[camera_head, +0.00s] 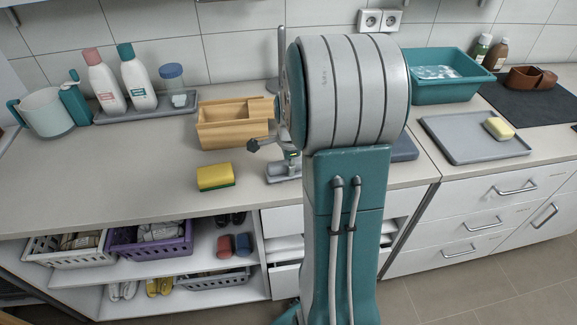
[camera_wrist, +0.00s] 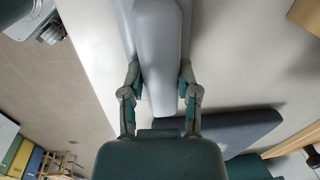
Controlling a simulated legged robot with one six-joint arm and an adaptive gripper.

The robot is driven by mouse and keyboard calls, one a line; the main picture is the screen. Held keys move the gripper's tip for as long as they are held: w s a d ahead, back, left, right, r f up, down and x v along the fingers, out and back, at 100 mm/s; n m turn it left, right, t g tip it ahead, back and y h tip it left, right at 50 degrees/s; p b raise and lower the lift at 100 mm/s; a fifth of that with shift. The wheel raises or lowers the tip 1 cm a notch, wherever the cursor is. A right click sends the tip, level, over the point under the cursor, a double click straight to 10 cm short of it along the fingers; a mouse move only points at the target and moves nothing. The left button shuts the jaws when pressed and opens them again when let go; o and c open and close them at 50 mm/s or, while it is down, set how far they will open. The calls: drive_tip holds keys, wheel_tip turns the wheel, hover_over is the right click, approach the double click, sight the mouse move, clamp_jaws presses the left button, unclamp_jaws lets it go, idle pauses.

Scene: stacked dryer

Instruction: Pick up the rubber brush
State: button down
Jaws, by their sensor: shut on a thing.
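In the wrist view my gripper (camera_wrist: 160,88) is shut on a long, smooth, light grey thing (camera_wrist: 160,45), which I take for the rubber brush. Its rounded end lies between the fingers, and a wider, darker grey part shows behind it. Its far end runs out of the picture, and no bristles show. I cannot tell whether it touches the counter. In the camera_head view my arm hides the gripper and the brush.
The counter (camera_head: 110,180) holds a wooden box (camera_head: 224,138), a yellow-green sponge (camera_head: 215,178), a metal stand (camera_head: 282,55) and a tray with bottles (camera_head: 140,80). To the right are a teal basin (camera_head: 430,88) and a grey tray with soap (camera_head: 465,150). The front left counter is clear.

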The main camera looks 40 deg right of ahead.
drive_tip(key=shift+r, duration=0.6)
drive_tip(key=s+d+r, duration=0.9)
drive_tip(key=d+r, duration=0.1)
drive_tip(key=r, duration=0.1)
drive_tip(key=shift+s+d+r, duration=0.2)
drive_tip(key=shift+s+r, duration=0.05)
drive_tip(key=shift+r, duration=0.1)
drive_tip(key=c, duration=0.9)
unclamp_jaws()
drive_tip(key=c, duration=1.9)
unclamp_jaws()
drive_tip(key=c, duration=1.4)
unclamp_jaws()
